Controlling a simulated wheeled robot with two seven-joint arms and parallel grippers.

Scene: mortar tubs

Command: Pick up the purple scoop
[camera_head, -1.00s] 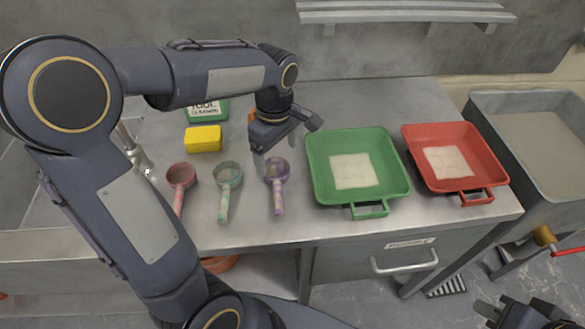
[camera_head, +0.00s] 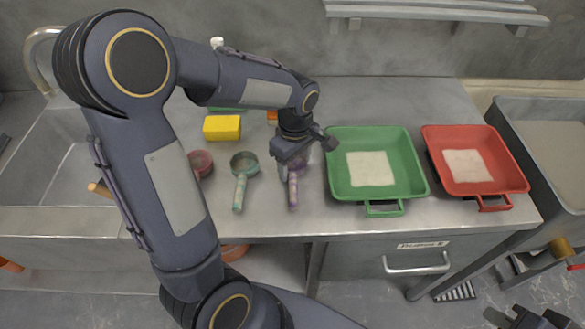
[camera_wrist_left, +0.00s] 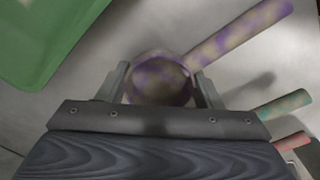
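The purple scoop (camera_head: 293,188) lies on the steel counter, its bowl mostly hidden under my left gripper (camera_head: 291,168) in the head view. In the left wrist view the scoop's round bowl (camera_wrist_left: 160,80) is between the two fingers of my left gripper (camera_wrist_left: 160,88), and its mottled handle (camera_wrist_left: 240,42) runs to the upper right. The fingers are spread on either side of the bowl, close to its rim; I cannot tell if they touch it. My right gripper (camera_head: 518,318) is at the bottom right, partly cut off.
A green scoop (camera_head: 240,187) and a red scoop (camera_head: 201,162) lie left of the purple one. A green tub (camera_head: 399,190) stands close on the right, a red tub (camera_head: 508,177) beyond it. A yellow block (camera_head: 222,128) and a sink (camera_head: 50,175) are further left.

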